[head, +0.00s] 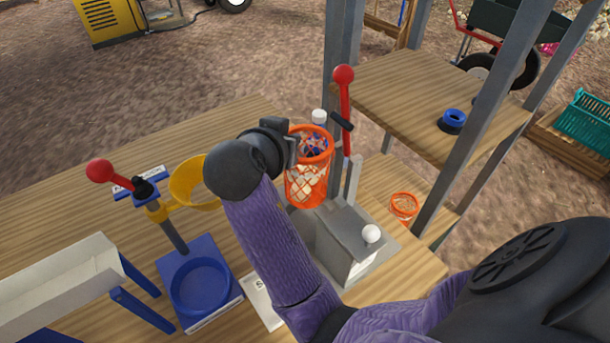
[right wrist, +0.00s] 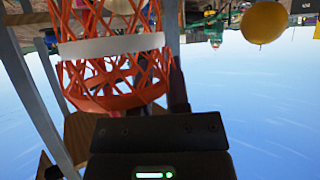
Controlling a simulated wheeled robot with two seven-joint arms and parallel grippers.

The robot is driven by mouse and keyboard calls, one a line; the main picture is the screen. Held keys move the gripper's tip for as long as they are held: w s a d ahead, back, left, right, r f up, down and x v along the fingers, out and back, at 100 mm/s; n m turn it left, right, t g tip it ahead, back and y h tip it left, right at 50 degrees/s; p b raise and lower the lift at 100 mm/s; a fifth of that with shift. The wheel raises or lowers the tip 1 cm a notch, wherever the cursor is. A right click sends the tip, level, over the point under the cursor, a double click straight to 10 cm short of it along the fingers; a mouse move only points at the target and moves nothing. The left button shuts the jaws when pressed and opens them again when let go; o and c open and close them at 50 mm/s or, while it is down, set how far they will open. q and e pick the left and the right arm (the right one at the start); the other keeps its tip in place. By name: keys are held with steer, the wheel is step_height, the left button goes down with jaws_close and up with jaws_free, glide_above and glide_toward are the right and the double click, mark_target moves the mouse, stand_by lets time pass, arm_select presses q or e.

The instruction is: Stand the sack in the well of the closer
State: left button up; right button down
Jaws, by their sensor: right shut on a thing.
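The sack (head: 308,185) is an orange mesh tube with pale contents, held upright above the table. In the right wrist view the sack (right wrist: 110,47) shows a pale band around its mesh. My right gripper (head: 292,145) is shut on the sack near its upper rim, from the left side; its fingertips are partly hidden. A blue stand (head: 178,263) with a round, empty-looking well (head: 200,285) is left of my right arm; it looks like the closer. Its post carries a yellow ring (head: 187,183) and a red-knobbed lever (head: 101,170). The sack is right of this well and apart from it.
A grey box device (head: 350,235) with a white knob is below and right of the sack. A red-knobbed lever (head: 344,110) stands just behind the sack. A pale chute (head: 65,290) is at left. Grey posts and a wooden shelf (head: 410,90) are at right.

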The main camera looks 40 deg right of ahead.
mark_target(285, 186)
step_height(285, 186, down, 10)
steer(key=b, duration=0.4)
steer(key=shift+d+f, duration=0.1)
steer(key=c, duration=0.6)
jaws_free()
arm_select(q)
steer(key=shift+g, duration=0.3)
steer(key=f, duration=0.1)
steer(key=s+a+f, duration=0.1)
steer(key=a+f, duration=0.1)
steer(key=f, duration=0.1)
steer(key=shift+s+a+f, duration=0.1)
steer(key=shift+s+a, duration=0.05)
steer(key=shift+s, duration=0.05)
